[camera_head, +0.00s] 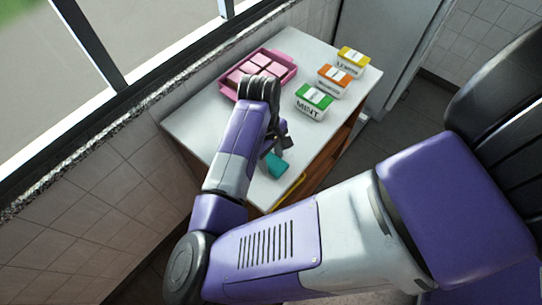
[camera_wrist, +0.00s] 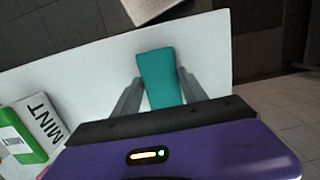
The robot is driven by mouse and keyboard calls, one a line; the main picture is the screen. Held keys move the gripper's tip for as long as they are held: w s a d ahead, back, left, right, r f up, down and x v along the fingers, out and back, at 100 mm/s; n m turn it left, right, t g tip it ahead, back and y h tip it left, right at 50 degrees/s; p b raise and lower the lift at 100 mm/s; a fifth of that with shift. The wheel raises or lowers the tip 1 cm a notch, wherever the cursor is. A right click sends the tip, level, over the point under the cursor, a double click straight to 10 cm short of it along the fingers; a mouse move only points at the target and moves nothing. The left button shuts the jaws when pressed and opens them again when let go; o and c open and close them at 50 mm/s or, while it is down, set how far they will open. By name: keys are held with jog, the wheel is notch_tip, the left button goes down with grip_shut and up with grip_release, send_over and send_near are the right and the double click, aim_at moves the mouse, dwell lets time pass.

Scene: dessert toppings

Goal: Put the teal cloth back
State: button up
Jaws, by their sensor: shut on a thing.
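The teal cloth (camera_wrist: 161,80) is a flat teal piece between my gripper's two fingers in the wrist view. It also shows in the head view (camera_head: 277,165), just beyond my gripper near the front edge of the white counter (camera_head: 205,123). My gripper (camera_wrist: 159,90) is shut on the cloth; in the head view it is partly hidden by my wrist. Whether the cloth touches the counter or is held above it, I cannot tell.
A pink tray (camera_head: 286,76) with pink pieces stands at the back left of the counter. A green MINT box (camera_head: 312,104), an orange box (camera_head: 333,82) and a yellow box (camera_head: 352,62) stand along the right. A yellow handle (camera_head: 290,191) is at the front edge.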

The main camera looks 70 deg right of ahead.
jog(key=shift+f, duration=0.2)
jog(key=o, duration=1.3)
jog(key=shift+r, duration=0.1)
